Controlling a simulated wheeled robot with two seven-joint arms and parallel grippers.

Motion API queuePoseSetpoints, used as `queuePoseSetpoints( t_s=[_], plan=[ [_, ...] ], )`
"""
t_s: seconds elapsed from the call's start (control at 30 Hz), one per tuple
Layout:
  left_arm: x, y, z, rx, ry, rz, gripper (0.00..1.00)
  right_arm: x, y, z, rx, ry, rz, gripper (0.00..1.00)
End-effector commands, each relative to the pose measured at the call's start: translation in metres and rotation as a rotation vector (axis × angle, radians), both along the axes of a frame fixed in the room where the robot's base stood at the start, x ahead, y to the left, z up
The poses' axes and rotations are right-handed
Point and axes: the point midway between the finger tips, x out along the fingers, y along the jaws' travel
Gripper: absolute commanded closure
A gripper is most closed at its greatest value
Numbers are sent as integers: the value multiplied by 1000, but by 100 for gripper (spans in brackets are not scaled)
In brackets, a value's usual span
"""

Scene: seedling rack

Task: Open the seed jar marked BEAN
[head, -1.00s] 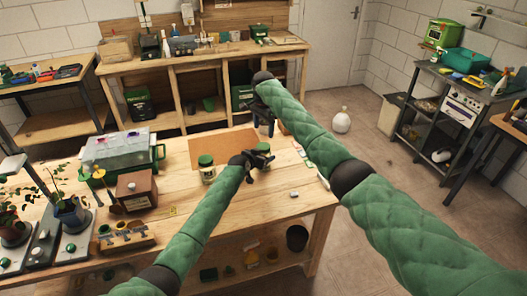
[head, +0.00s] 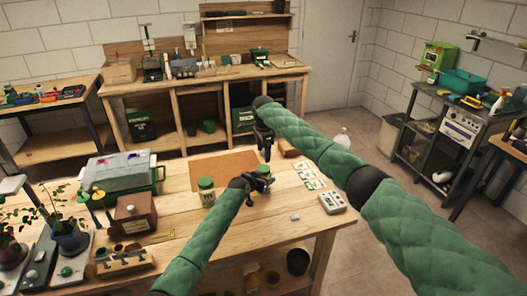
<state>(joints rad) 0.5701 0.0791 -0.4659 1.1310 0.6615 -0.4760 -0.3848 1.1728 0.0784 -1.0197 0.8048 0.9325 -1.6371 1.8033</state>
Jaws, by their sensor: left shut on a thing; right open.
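A seed jar (head: 206,192) with a green lid stands on the wooden table in the head view, left of my grippers; its label is too small to read. My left gripper (head: 260,181) is shut on a small green-topped thing, apparently another jar (head: 263,170), at the right of the standing jar. The gripper hides most of it, and I cannot read any marking. My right gripper (head: 266,152) is open, points down, and is just above and behind the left gripper, apparently apart from it.
A brown board (head: 224,170) lies behind the jars. Seed packets (head: 308,174) and a grey-white device (head: 332,202) lie to the right. A brown box (head: 134,213) and a clear-lidded green propagator (head: 122,172) stand to the left.

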Motion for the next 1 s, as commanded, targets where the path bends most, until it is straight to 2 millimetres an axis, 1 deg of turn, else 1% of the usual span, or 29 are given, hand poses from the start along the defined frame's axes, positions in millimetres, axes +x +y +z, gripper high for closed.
queuePoseSetpoints(
  t_s=[0.13,0.27,0.6,0.7,0.83,1.0],
  plan=[
    [0,0,0,-1,-1,0,100,0,0,-2,1,-3,-42,28],
    [0,0,0,-1,-1,0,100,1,0,-12,0,-2,-49,28],
    [0,0,0,-1,-1,0,100,0,-1,-58,-2,-2,-49,28],
    [0,0,0,-1,-1,0,100,0,0,-68,-1,-1,-48,28],
    [0,0,0,-1,-1,0,100,0,-1,-77,0,-2,-48,28],
    [0,0,0,-1,-1,0,100,0,-1,-80,0,-3,-47,28]
  ],
)
